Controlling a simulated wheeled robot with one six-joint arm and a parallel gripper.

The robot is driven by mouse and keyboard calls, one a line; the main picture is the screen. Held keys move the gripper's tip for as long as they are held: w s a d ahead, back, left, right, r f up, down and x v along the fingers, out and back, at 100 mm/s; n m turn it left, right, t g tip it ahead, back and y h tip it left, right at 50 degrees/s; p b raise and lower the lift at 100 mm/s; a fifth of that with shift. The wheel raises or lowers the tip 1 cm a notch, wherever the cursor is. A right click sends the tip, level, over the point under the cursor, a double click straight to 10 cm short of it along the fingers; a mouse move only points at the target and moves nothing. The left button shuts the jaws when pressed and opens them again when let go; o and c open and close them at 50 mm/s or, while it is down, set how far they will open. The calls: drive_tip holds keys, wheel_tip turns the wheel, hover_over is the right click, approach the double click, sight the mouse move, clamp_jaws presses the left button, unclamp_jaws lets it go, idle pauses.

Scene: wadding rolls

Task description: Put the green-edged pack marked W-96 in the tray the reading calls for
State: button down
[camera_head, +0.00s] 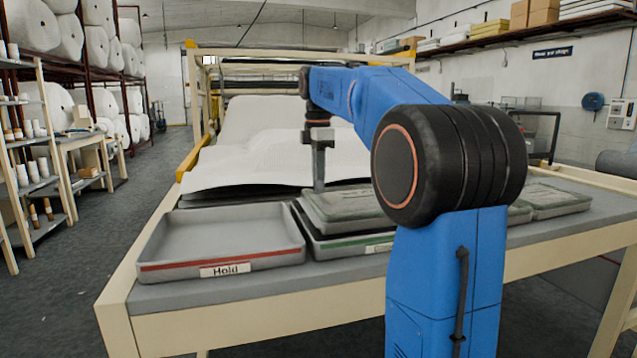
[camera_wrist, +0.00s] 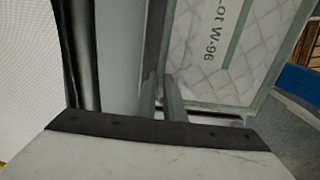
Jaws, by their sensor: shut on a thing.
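That tray's label is mostly hidden behind my arm. The tray with a red stripe (camera_head: 225,262), labelled "Hold", stands to the left and is empty. No readable reading shows.
Another pack (camera_head: 555,200) lies at the right on the table (camera_head: 255,298), with part of one more beside my arm. White wadding (camera_head: 275,155) spreads on the machine behind the trays. A shelf of spools (camera_head: 30,150) stands left. The table's front strip is bare.

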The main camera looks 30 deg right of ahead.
drive_tip(key=shift+f, duration=0.6)
drive_tip(key=c, duration=1.8)
unclamp_jaws()
drive_tip(key=shift+c, duration=0.2)
drive_tip(key=shift+r, duration=0.1)
wheel_tip(320, 180, up, 13)
